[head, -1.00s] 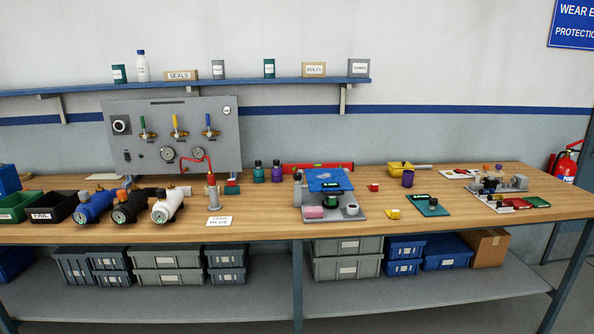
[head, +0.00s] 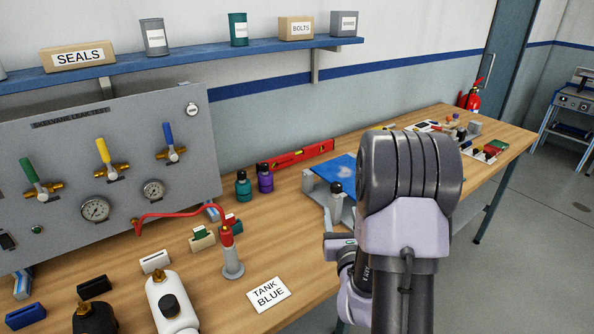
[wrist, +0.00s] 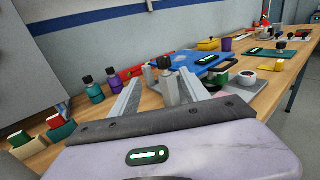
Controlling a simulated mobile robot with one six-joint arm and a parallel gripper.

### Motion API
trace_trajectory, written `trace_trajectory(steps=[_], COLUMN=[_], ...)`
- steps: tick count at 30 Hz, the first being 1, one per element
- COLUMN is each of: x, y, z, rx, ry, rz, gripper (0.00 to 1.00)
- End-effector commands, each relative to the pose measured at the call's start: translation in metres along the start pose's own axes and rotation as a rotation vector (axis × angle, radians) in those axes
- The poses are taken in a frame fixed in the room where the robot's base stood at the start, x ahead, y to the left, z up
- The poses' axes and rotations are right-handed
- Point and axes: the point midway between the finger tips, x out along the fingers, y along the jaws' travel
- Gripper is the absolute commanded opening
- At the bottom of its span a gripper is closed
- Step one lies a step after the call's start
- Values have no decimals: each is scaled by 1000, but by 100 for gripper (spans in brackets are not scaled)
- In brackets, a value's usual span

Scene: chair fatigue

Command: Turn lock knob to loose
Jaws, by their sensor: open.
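A black knob (head: 336,187) tops a grey post on the fixture with the blue plate; I take it for the lock knob. In the wrist view the knob (wrist: 164,62) stands upright just beyond and between the fingertips of my gripper (wrist: 160,76). The gripper is open, with one finger on each side of the post in the picture. I cannot tell whether either finger touches it. No loose or tight marking on the knob is readable.
The blue plate (wrist: 205,64) lies right behind the post. A teal bottle (head: 243,188) and a purple bottle (head: 265,179) stand to its left, near a red level (head: 297,154). The "TANK BLUE" card (head: 268,293) lies at the bench's front.

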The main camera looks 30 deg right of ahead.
Motion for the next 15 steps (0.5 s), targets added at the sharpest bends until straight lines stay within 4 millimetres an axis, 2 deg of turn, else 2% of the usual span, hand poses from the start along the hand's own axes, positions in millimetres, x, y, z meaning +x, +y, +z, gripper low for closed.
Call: trace_trajectory(steps=[2,9,15], x=[15,86,134], y=[0,2,2], z=[1,0,0], rx=[1,3,5], ry=[-3,-3,-2], rz=[1,3,4], gripper=[54,54,54])
